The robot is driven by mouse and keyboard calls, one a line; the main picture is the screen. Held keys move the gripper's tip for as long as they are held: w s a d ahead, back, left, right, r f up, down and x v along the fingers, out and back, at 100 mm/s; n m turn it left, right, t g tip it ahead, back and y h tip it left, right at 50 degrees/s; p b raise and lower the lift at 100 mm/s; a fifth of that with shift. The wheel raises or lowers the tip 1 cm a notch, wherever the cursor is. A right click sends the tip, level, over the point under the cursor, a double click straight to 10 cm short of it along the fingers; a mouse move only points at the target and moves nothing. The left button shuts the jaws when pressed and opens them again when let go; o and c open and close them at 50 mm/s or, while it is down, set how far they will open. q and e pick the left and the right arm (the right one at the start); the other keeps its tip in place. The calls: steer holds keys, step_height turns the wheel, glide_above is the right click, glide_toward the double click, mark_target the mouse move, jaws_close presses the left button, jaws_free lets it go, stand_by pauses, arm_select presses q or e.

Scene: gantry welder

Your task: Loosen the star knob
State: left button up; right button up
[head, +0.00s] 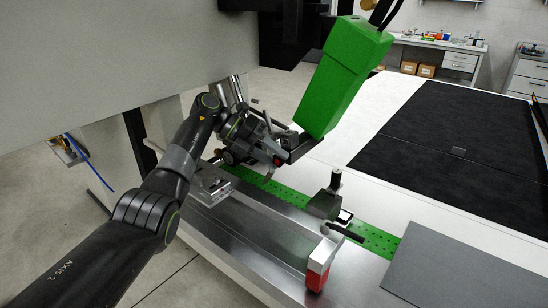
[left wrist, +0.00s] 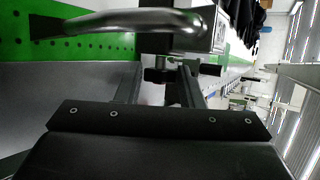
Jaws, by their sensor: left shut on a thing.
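My left gripper (head: 284,146) is at the clamp hardware on the far part of the green perforated rail, below and left of a green box-shaped unit. In the left wrist view, its two fingers (left wrist: 159,82) reach forward and close around a small dark knob (left wrist: 158,75), which I take for the star knob. The knob sits under a dark block with a bent grey metal handle (left wrist: 130,20). Its lobes are too small and too hidden to make out. In the head view the arm and gripper hide the knob. My right gripper is in no view.
The green unit (head: 345,80) hangs close to the right of the gripper. The green perforated rail (head: 375,239) carries a black clamp (head: 327,203) nearer me. A grey sheet (head: 455,270) lies at right.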

arm_select(q)
steer(key=shift+a+f+n+g+h+b, duration=0.1)
steer(key=shift+f+n+g+h+b, duration=0.1)
steer(key=shift+h+b, duration=0.3)
steer(key=shift+a+f+n+g+h+b, duration=0.1)
steer(key=shift+g+h+b, duration=0.1)
steer(key=shift+h+b, duration=0.25)
steer(key=shift+r, duration=0.1)
steer(key=o, duration=1)
steer(key=shift+b+v, duration=0.85)
steer(key=shift+v, duration=2.85)
steer(key=shift+w, duration=0.1)
